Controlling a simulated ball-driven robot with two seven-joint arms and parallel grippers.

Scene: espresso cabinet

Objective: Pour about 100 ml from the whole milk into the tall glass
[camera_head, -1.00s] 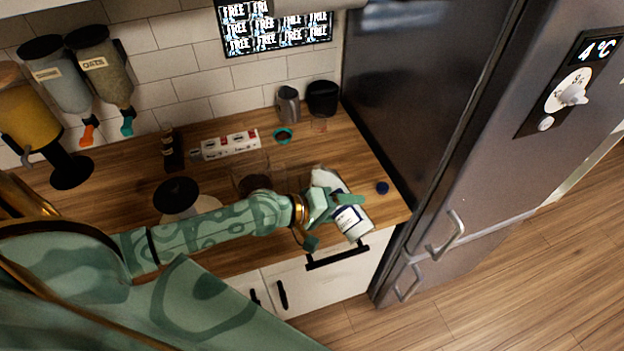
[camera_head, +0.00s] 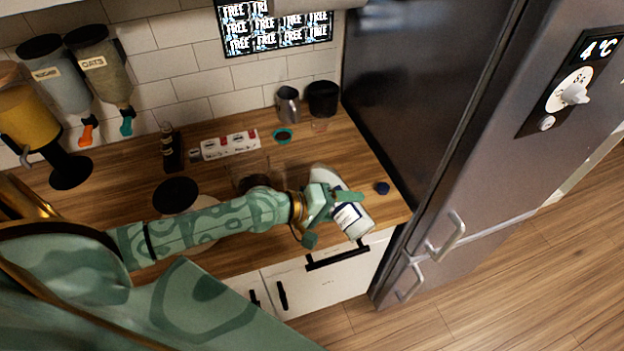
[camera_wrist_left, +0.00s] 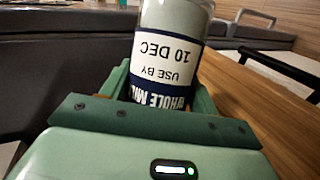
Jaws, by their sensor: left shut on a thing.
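My left gripper (camera_head: 335,216) is shut on the whole milk bottle (camera_head: 352,220), a white bottle with a blue-and-white label. It is at the right front of the counter, leaning in the head view with its top toward the back left. In the left wrist view the bottle (camera_wrist_left: 168,60) sits between the fingers, its label upside down, reading "WHOLE MILK" and "USE BY 10 DEC". A clear glass vessel (camera_head: 250,168) with dark contents stands left of the bottle, partly hidden by my left arm; I cannot tell whether it is the tall glass. My right gripper is out of view.
A blue cap (camera_head: 383,188) lies on the counter (camera_head: 330,150) near its right edge. A metal pitcher (camera_head: 288,105), a black container (camera_head: 322,98) and a small clear glass (camera_head: 319,126) stand at the back. The fridge (camera_head: 480,150) borders the counter's right side.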

